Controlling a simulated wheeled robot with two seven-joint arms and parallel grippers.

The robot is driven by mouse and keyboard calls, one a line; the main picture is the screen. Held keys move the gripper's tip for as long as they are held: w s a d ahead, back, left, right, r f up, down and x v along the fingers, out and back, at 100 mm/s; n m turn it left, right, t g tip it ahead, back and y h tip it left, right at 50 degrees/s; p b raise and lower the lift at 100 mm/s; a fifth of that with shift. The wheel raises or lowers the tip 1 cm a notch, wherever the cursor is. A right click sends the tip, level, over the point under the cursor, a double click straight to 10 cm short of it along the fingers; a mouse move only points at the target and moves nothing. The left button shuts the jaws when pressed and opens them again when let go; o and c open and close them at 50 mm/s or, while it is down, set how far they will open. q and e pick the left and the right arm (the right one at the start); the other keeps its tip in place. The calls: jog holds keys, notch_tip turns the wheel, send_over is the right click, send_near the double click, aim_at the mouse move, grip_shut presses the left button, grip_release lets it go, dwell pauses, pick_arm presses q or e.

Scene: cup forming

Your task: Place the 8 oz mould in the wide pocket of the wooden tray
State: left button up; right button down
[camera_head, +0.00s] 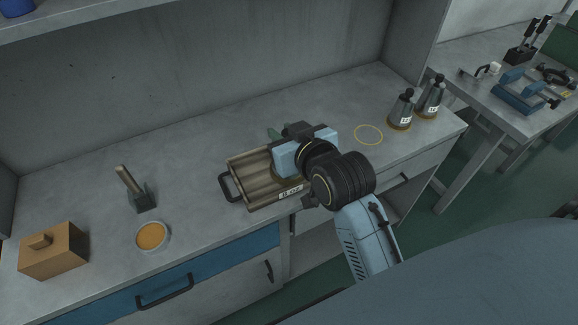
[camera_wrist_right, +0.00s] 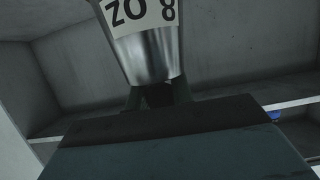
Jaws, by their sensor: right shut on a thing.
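The wooden tray (camera_head: 235,163) lies on the bench with a black handle on its left end and a label on its front. Its right part is covered by my right gripper (camera_head: 285,155), which is over it. In the right wrist view the gripper (camera_wrist_right: 160,95) is shut on the 8 oz mould (camera_wrist_right: 150,55), a shiny metal cup shape with a white label that reads upside down. In the head view the mould is mostly hidden by the gripper and wrist, so I cannot tell whether it touches the tray. My left gripper is out of view.
Two metal moulds with black knobs (camera_head: 401,109) (camera_head: 431,96) stand at the right, near an empty yellow ring (camera_head: 368,135). At the left are a scraper (camera_head: 143,196), a bowl of orange stuff (camera_head: 151,236) and a wooden box (camera_head: 52,251). The bench behind the tray is clear.

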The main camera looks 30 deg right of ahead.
aim_at(295, 179)
jog(key=w+a+f+n+y, duration=0.1)
jog(key=w+a+f, duration=0.1)
jog(key=w, duration=0.3)
jog(key=w+a+f+n+y, duration=0.1)
jog(key=w+a+f+y, duration=0.1)
jog(key=w, duration=0.4)
notch_tip(295, 179, down, 10)
jog(key=b, duration=0.2)
jog(key=shift+d+r, duration=0.15)
jog(key=shift+d, duration=0.05)
jog(key=shift+w, duration=0.1)
jog(key=shift+f+b, duration=0.2)
jog(key=shift+b, duration=0.1)
jog(key=c, duration=1.2)
grip_release()
jog(key=shift+f, duration=0.1)
jog(key=v, duration=0.4)
jog(key=p+v, duration=0.1)
jog(key=v, duration=0.3)
jog(key=p+v, duration=0.1)
jog(key=v, duration=0.3)
jog(key=shift+a+r, duration=0.1)
jog(key=shift+r, duration=0.25)
